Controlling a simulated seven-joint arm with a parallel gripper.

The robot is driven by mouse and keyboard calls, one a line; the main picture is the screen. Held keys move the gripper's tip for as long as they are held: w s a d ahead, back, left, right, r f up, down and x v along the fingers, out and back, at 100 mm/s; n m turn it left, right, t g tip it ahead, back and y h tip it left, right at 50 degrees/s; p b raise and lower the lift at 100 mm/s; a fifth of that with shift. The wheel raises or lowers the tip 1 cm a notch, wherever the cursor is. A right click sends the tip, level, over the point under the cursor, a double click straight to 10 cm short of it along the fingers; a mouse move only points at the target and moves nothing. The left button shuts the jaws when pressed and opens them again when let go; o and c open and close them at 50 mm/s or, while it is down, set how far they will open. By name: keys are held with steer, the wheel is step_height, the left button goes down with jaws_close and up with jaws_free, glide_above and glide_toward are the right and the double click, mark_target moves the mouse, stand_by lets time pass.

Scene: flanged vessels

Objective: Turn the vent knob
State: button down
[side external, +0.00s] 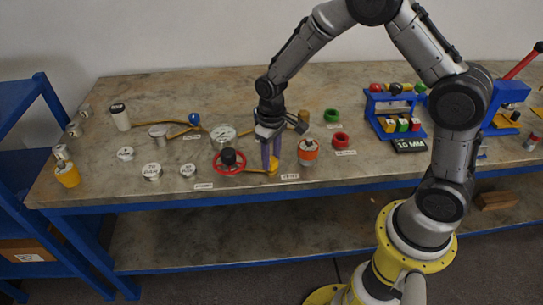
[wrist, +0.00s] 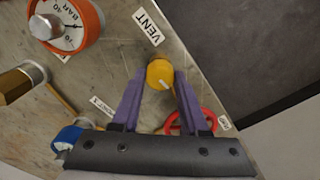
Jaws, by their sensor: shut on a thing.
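The vent knob (wrist: 160,74) is a small yellow round knob by the table's front edge, next to a white label (wrist: 148,27) reading VENT. In the side view the yellow knob (side external: 272,170) shows low at my fingertips. My gripper (side external: 270,160) points down over it with purple fingers. In the wrist view the fingers (wrist: 158,84) stand on both sides of the knob and are shut on it. The knob's underside is hidden.
An orange gauge (side external: 308,152) stands close to the right of my gripper. A red ring wheel with a black hub (side external: 228,160) stands close to the left. A brass post (wrist: 20,80) and a blue knob (wrist: 68,138) show in the wrist view. The table's front edge is near.

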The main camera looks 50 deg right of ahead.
mark_target(272, 160)
steer(key=shift+m, duration=0.3)
stand_by(0.4)
steer(key=shift+c, duration=2.1)
jaws_free()
steer(key=shift+r, duration=0.1)
step_height(272, 160, up, 14)
